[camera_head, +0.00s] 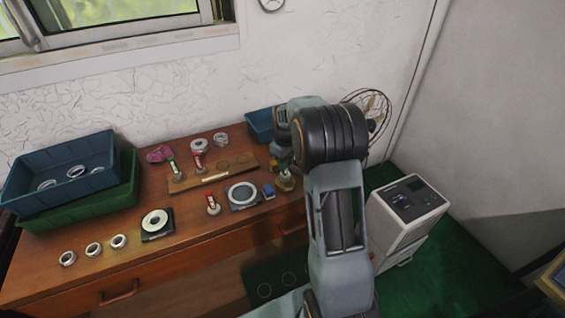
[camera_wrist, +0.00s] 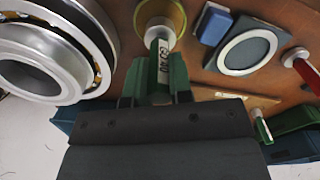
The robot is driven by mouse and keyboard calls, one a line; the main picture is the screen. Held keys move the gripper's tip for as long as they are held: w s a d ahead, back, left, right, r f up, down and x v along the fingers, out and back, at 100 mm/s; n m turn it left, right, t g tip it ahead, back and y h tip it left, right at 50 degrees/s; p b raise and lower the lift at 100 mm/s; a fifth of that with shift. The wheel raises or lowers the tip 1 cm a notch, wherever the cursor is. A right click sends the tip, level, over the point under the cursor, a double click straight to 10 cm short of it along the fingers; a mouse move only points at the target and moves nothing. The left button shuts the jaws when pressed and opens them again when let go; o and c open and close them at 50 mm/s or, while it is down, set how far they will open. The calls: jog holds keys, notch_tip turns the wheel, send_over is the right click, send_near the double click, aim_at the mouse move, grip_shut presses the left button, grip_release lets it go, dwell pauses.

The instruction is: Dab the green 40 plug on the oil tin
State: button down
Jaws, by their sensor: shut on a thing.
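My gripper (camera_wrist: 160,88) is shut on the green plug (camera_wrist: 176,72), which has a white label reading 40. The plug's silver end (camera_wrist: 158,28) points away from the jaws. It overlaps a round brass-coloured tin (camera_wrist: 178,12), apparently the oil tin; I cannot tell whether they touch. In the head view the tin (camera_head: 285,185) stands near the table's right end, just below my gripper (camera_head: 284,168). My arm hides much of that spot.
A blue block (camera_head: 268,190) and a dark square plate with a pale ring (camera_head: 259,200) lie left of the tin. A wooden board (camera_head: 185,187) holds other plugs. A large ball bearing (camera_wrist: 103,45) is close in the wrist view. Stacked bins (camera_head: 120,185) stand left.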

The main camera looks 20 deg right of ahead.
jog(key=shift+f, duration=0.5)
dwell(1.4)
jog(key=shift+r, duration=0.1)
jog(key=shift+r+p, duration=2.4)
jog(key=shift+r, duration=1.1)
